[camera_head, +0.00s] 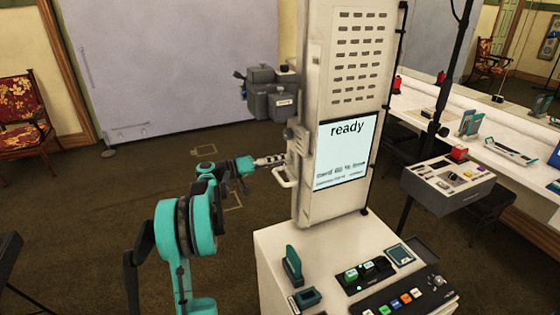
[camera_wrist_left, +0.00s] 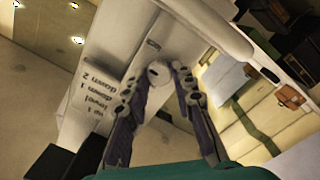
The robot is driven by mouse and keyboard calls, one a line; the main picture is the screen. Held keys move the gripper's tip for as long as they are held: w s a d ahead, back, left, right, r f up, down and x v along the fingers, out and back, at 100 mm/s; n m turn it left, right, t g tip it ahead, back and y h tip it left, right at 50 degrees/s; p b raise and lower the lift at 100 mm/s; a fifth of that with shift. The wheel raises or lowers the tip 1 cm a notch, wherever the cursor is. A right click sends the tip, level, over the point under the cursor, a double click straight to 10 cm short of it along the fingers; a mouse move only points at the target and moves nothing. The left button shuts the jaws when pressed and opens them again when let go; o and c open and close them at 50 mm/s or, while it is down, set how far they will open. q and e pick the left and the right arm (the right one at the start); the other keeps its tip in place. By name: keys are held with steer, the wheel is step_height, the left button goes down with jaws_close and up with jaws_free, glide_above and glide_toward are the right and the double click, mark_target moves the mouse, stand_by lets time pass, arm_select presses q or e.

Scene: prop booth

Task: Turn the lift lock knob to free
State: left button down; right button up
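A tall white column (camera_head: 308,110) stands in the middle of the head view, with a lit screen (camera_head: 343,150) reading "ready". My left gripper (camera_head: 280,159) points at the column's left side, just above a white bar handle (camera_head: 286,180). In the left wrist view, my left gripper (camera_wrist_left: 157,76) has its fingers spread apart. A small pale round knob (camera_wrist_left: 159,72) shows between or just beyond the fingertips; I cannot tell whether they touch it. Printed labels on the column (camera_wrist_left: 78,92) read up 1, level, down 1, down 2. My right gripper is out of view.
A grey boxy unit (camera_head: 268,98) juts from the column's left side above my gripper. A white console (camera_head: 275,245) with buttons stands in front. A grey control box (camera_head: 450,190) and a long counter lie at right.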

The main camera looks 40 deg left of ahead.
arm_select(q)
steer(key=shift+n, duration=0.3)
steer(key=n+p, duration=0.1)
steer(key=n, duration=0.2)
steer(key=shift+n, duration=0.3)
steer(key=n, duration=0.4)
steer(key=shift+f+n+p, duration=0.1)
steer(key=shift+n+p, duration=0.2)
steer(key=shift+p, duration=0.05)
steer(key=n, duration=0.4)
steer(key=shift+n+t, duration=0.3)
steer(key=n, duration=0.5)
steer(key=shift+d+p, duration=0.1)
steer(key=shift+p, duration=0.3)
steer(key=shift+f+y, duration=0.1)
steer(key=shift+y, duration=0.2)
steer(key=c, duration=1.3)
jaws_free()
steer(key=shift+o, duration=0.2)
